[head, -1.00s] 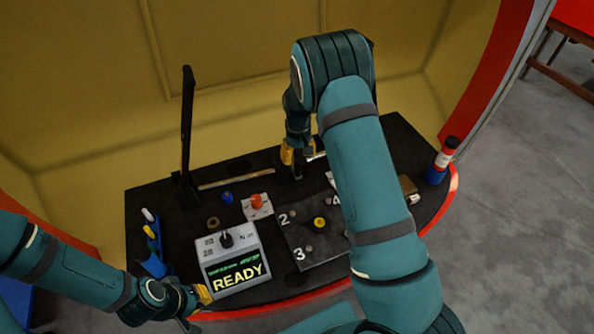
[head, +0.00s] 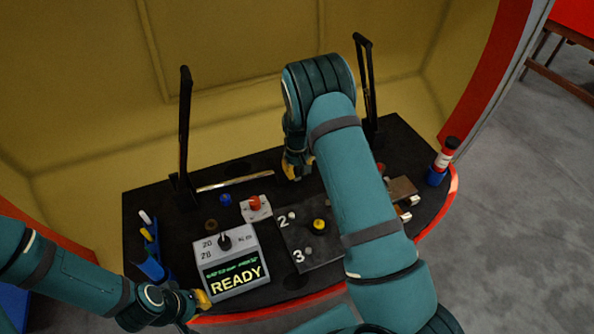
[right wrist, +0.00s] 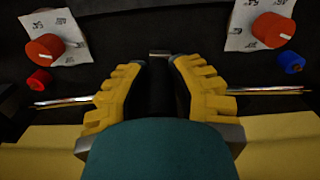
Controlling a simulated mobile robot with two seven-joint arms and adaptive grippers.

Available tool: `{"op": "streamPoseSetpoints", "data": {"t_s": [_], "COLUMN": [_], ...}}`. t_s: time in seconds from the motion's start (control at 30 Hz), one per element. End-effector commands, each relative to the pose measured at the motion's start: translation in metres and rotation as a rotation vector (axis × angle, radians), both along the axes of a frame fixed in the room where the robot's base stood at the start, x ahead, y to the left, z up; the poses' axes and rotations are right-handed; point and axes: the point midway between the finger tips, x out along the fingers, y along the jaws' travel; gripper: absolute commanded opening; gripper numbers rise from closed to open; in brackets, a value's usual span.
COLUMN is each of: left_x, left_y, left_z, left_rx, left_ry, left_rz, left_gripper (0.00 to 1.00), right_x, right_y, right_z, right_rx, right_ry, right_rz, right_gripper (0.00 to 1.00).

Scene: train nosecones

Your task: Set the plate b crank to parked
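I cannot read which plate is plate b. In the right wrist view, a red knob with a white pointer (right wrist: 45,48) sits on a white marked plate at the left, and a second red knob (right wrist: 272,30) sits on a similar plate at the right. One such red knob (head: 255,202) also shows in the head view; the other is mostly hidden by my right arm. My right gripper (head: 291,172) hangs over the back of the black table. In the wrist view its yellow fingers (right wrist: 160,62) are parted with nothing clear between them. My left gripper (head: 203,300) is beside the READY box.
The grey READY box (head: 230,262) stands at the front. A black numbered plate with a yellow hub (head: 319,226) is right of it. Two tall black levers stand at the left (head: 184,130) and right (head: 368,90). Blue holders flank the black table (head: 180,240).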

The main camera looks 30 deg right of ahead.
Motion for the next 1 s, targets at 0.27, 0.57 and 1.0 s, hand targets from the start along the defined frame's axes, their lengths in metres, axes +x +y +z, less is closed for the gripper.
{"op": "streamPoseSetpoints", "data": {"t_s": [0.27, 0.57, 1.0], "left_x": [0.000, 0.000, 0.002], "left_y": [0.000, 0.000, 0.000], "left_z": [0.000, -0.002, -0.011], "left_rx": [0.000, 0.000, 0.001], "left_ry": [0.000, -0.001, -0.004], "left_rz": [0.000, 0.000, 0.000], "left_gripper": [0.00, 0.00, 0.00], "right_x": [0.000, -0.001, -0.002], "right_y": [0.000, -0.004, -0.025], "right_z": [0.000, -0.001, -0.002], "right_rx": [0.000, 0.000, 0.000], "right_ry": [0.001, 0.003, 0.002], "right_rz": [0.000, 0.034, 0.208], "right_gripper": [0.00, 0.00, 0.00]}}
